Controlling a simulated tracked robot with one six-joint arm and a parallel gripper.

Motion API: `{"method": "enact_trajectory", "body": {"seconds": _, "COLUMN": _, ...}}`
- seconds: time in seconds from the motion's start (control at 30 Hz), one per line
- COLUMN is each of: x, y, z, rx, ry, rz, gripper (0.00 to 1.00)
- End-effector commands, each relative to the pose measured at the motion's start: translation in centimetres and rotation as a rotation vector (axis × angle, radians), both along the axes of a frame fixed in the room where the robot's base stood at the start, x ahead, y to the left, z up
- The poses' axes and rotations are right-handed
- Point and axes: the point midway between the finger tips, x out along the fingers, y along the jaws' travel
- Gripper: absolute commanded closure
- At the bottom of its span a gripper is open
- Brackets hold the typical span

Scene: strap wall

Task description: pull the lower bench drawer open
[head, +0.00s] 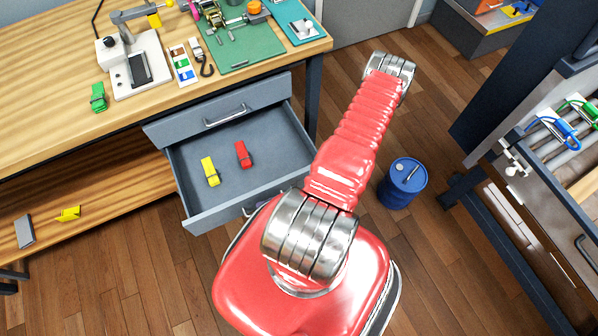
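The lower bench drawer (185,190) is grey and stands pulled out from under the bench, so its inside shows. A yellow clip (210,171) and a red clip (243,154) lie on its floor. Its front panel (208,219) faces me, and its handle is mostly hidden by my arm. The upper drawer (165,130), with a metal bar handle (227,117), looks shut above it. My red arm rises across the drawer's right front corner to a silver joint at the upper right. My gripper does not show, and whether it touches the handle cannot be seen.
The wooden bench (50,70) holds a white device (135,70), a green clip (98,97) and a green mat (240,50). A blue barrel (403,183) stands on the floor right of my arm. A dark rack (500,250) stands at the right.

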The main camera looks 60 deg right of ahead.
Motion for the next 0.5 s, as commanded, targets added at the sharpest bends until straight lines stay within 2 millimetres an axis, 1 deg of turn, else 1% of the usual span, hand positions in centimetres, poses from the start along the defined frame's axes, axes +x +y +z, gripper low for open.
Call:
{"method": "enact_trajectory", "body": {"seconds": 0.17, "x": -1.2, "y": -1.1, "z": 0.3, "rx": -0.002, "ry": 0.000, "rz": -0.004, "gripper": 0.83}}
{"method": "enact_trajectory", "body": {"seconds": 0.5, "x": -4.4, "y": -3.9, "z": 1.2, "rx": -0.002, "ry": 0.001, "rz": -0.005, "gripper": 0.83}}
